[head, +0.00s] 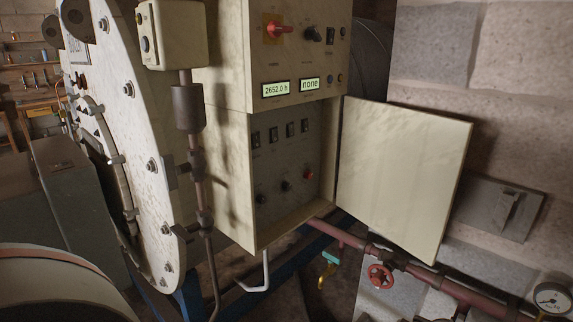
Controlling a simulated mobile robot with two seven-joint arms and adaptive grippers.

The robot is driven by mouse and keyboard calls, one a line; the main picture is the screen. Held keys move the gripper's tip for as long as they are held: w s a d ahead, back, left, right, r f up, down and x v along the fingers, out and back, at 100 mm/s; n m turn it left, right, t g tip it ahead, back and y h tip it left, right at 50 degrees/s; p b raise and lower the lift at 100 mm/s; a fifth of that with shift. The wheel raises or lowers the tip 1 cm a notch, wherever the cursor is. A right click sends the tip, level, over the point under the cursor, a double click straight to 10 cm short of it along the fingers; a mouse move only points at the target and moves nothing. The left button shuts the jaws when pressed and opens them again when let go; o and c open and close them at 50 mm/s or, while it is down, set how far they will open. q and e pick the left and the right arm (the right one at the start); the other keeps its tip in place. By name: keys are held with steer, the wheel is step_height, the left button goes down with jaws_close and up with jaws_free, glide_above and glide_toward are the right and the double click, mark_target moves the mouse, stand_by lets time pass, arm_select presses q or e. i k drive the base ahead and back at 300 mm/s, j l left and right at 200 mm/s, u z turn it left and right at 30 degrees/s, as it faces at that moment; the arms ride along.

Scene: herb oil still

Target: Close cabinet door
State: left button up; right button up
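The cabinet door (403,178) is a cream panel on the right side of the cabinet (225,155). It stands wide open, swung out to the right from the cabinet's right edge. The lower compartment (295,165) is exposed, with a row of black switches at the top, and knobs and a red button or lamp below. Neither of my grippers shows in the head view.
Above the compartment is a panel with a red switch (277,29) and two displays. A large flanged vessel (130,150) stands left. Below the door run a red pipe (450,290) and a red valve wheel (380,276). A brick wall and a pressure gauge (551,298) are right.

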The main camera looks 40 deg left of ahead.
mark_target(400, 170)
steer(key=i+j+u, duration=0.15)
steer(key=u, duration=0.3)
steer(key=i+j+u, duration=0.15)
steer(key=u, duration=0.3)
steer(key=i+u, duration=0.2)
steer(key=u, duration=0.25)
steer(key=l+z, duration=0.1)
steer(key=z, duration=0.2)
steer(key=k, duration=0.05)
